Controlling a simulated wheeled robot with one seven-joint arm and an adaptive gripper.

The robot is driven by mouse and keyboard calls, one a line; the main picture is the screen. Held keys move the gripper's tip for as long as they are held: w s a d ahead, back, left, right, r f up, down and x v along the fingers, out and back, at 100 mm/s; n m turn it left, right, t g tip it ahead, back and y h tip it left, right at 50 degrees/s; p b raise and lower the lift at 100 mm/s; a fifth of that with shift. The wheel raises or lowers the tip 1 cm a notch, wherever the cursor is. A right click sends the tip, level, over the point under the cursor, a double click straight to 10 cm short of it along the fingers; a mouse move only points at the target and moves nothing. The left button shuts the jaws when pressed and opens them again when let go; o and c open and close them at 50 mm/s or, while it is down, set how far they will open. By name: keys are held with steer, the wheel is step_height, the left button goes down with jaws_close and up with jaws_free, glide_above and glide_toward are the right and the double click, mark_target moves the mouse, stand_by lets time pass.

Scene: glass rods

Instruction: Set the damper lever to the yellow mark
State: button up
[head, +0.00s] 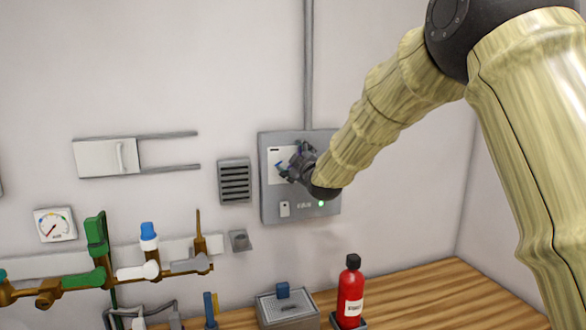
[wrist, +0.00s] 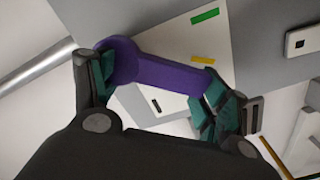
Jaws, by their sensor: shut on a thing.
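The damper lever (wrist: 160,66) is a purple bar with a round end at left, on a white plate (wrist: 140,108) on a grey wall box (head: 271,203). My gripper (wrist: 160,84) is closed along the lever, one teal fingertip by the round end and the other at the far end. The yellow mark (wrist: 203,58) lies just above the lever's far end in the wrist view, slightly apart from it. A green mark (wrist: 205,16) is further up. In the head view my gripper (head: 297,166) covers most of the plate and hides the lever.
A green lamp (head: 321,203) and a small white switch (head: 285,209) are low on the box. A vent (head: 235,181) is to its left, with pipes and valves (head: 150,268) beyond. A red bottle (head: 351,293) and a grey case (head: 288,311) stand on the wooden bench below.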

steer(key=shift+d+f+n+b, duration=0.15)
steer(key=shift+f+n+b, duration=0.05)
steer(key=shift+n+b, duration=0.6)
steer(key=o, duration=1.5)
steer(key=shift+w, duration=0.1)
steer(key=shift+c, duration=0.2)
steer(key=v, duration=1.2)
